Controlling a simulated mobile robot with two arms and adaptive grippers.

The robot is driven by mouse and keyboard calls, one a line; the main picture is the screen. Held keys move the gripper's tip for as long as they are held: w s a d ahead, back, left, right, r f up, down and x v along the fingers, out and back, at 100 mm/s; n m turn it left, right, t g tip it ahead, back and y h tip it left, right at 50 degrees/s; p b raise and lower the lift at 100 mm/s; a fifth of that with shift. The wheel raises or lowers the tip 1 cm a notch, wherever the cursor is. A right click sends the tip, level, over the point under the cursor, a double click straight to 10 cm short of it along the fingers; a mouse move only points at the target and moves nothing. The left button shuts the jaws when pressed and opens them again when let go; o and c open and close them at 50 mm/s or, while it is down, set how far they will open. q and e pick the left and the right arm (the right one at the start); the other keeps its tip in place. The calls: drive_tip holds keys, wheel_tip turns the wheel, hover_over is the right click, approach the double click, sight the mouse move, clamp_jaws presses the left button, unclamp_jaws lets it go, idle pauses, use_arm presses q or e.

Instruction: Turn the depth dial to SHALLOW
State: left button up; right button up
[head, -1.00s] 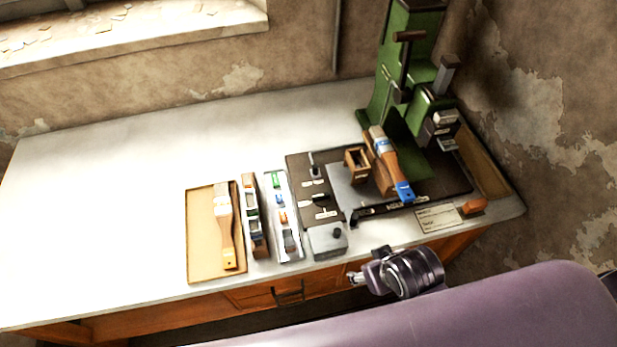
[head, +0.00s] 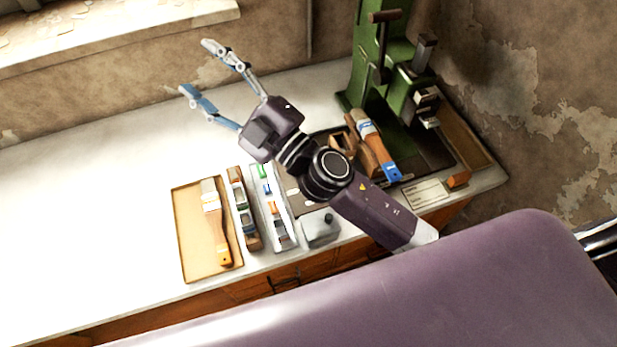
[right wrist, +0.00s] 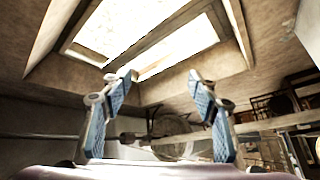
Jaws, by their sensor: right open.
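The green handwheel press (head: 367,70) stands at the back right of the bench. A grey box with a small dark knob (head: 328,217) sits at the front of the bench; I cannot read any dial marking, so I cannot tell if this knob is the depth dial. My right gripper (head: 198,67) is open and empty, raised over the back left of the bench, apart from the press and the box. Its arm hides much of the dark base plate. In the right wrist view its two fingers (right wrist: 161,78) are spread, facing the skylight. My left gripper is out of view.
A tan tray (head: 185,235) with a brush (head: 211,195), a wooden rack (head: 251,236) and a white tray of small coloured parts (head: 284,240) stand left of the box. The bench's left side is clear.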

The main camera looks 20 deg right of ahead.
drive_tip(key=s+a+f+n+g+y, duration=0.4)
drive_tip(key=s+a+n+g+y, duration=0.25)
drive_tip(key=a+n+g, duration=0.55)
drive_tip(key=s+d+f+n+g+h, duration=0.1)
drive_tip(key=s+f+n+g+h, duration=0.2)
drive_tip(key=f, duration=0.4)
drive_tip(key=d+f+n+g+h, duration=0.2)
drive_tip(key=f+n+g+h, duration=0.15)
drive_tip(key=f, duration=0.45)
drive_tip(key=w+d+f+h, duration=0.2)
drive_tip(key=d+f+h, duration=0.1)
drive_tip(key=d, duration=0.5)
drive_tip(key=w+d+f+h, duration=0.2)
drive_tip(key=d+f+h, duration=0.2)
drive_tip(key=d, duration=0.5)
drive_tip(key=w+d+f+h, duration=0.2)
drive_tip(key=d+f+h, duration=0.2)
drive_tip(key=d, duration=0.5)
drive_tip(key=shift+w+d+t+h, duration=0.1)
drive_tip(key=shift+w+t+h, duration=0.25)
drive_tip(key=shift+h, duration=0.65)
drive_tip(key=shift+f, duration=0.35)
wheel_tip(320, 180, down, 7)
drive_tip(key=shift+p, duration=1.2)
